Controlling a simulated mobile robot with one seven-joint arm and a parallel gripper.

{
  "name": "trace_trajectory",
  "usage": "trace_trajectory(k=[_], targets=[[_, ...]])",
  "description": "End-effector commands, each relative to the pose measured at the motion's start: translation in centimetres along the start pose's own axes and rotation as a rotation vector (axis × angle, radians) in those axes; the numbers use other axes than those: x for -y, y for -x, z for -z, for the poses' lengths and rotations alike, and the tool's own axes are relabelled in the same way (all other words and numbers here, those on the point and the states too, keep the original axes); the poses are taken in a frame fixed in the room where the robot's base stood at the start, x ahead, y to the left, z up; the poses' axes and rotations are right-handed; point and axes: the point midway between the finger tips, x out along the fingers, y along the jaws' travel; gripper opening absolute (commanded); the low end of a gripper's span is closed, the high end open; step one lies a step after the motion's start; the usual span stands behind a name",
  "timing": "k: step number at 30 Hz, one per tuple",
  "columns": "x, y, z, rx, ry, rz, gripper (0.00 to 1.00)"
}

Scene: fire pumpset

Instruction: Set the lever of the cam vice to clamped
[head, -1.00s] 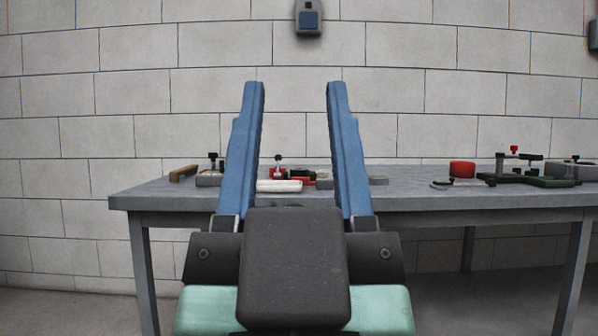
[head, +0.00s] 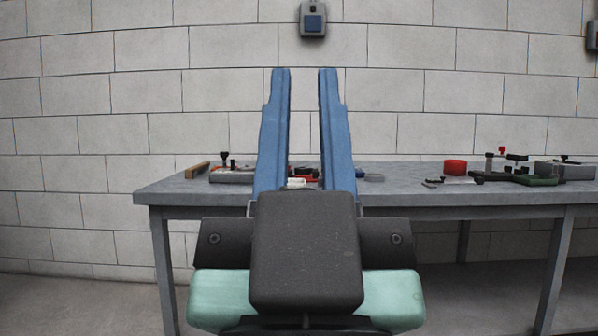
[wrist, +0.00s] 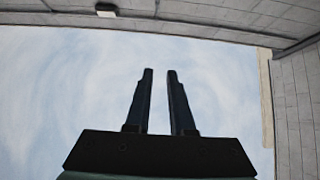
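My gripper (head: 304,74) stands upright in front of the bench in the head view, its two blue fingers apart with nothing between the tips. It also shows dark against the sky in the wrist view (wrist: 160,72). I cannot tell for sure which bench item is the cam vice. A low grey fixture with a black knob (head: 232,176) lies at the left of the bench. No lever position can be made out. My fingers hide part of the bench's middle.
The grey workbench (head: 410,198) stands before a block wall. A grey-blue box (head: 313,20) hangs on the wall.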

Motion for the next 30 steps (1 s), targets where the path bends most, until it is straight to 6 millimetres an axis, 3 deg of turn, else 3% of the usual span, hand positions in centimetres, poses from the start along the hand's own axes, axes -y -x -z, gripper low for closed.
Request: trace_trajectory(k=[1,3,8,30], targets=[[0.0,-0.6,0.6,0.000,0.000,0.000,0.10],[0.0,-1.4,1.4,0.000,0.000,0.000,0.00],[0.0,-4.4,4.2,-0.001,0.000,0.000,0.00],[0.0,-22.7,21.6,-0.001,-0.001,0.001,0.00]])
